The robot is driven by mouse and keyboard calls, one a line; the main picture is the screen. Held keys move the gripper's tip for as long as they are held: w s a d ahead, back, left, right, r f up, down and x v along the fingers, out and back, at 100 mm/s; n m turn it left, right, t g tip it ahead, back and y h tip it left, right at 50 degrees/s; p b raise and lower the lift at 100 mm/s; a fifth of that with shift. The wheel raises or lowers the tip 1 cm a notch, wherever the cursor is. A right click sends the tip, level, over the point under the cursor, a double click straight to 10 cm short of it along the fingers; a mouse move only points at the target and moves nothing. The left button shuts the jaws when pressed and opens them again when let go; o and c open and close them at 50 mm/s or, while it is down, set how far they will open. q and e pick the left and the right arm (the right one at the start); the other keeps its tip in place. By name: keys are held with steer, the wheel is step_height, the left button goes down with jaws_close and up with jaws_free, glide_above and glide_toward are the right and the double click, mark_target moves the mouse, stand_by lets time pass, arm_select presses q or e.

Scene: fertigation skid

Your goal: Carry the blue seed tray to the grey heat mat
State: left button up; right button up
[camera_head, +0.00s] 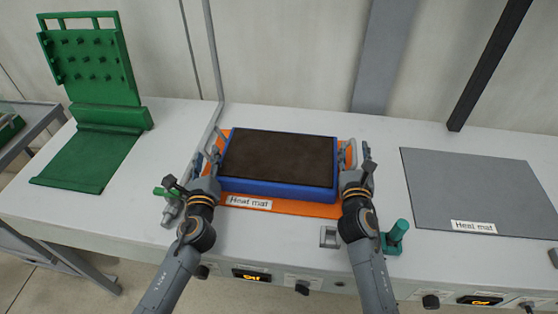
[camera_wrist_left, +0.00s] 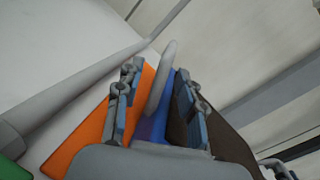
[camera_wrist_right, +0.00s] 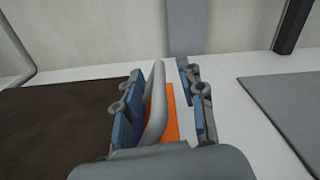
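The blue seed tray (camera_head: 282,190), filled with dark soil (camera_head: 280,157), rests on the orange heat mat (camera_head: 310,209) in the middle of the bench. It has a grey loop handle at each short side. The grey heat mat (camera_head: 475,185) lies bare and flat to the right. My left gripper (camera_head: 207,160) is at the tray's left side; in the left wrist view its open fingers stand either side of the left handle (camera_wrist_left: 163,80). My right gripper (camera_head: 354,160) is at the right side, its open fingers either side of the right handle (camera_wrist_right: 156,105), with gaps visible.
A green hinged press-like stand (camera_head: 92,65) is at the back left. A green-handled valve fitting (camera_head: 170,205) and a teal-handled fitting (camera_head: 397,232) sit near the bench front. A thin grey pipe (camera_head: 213,60) rises behind my left gripper.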

arm_select(q)
steer(key=shift+w, duration=0.45)
arm_select(e)
steer(key=shift+w, duration=0.45)
arm_select(q)
jaws_close()
arm_select(e)
jaws_close()
arm_select(q)
steer(key=shift+r, duration=0.25)
arm_select(e)
steer(key=shift+r, duration=0.25)
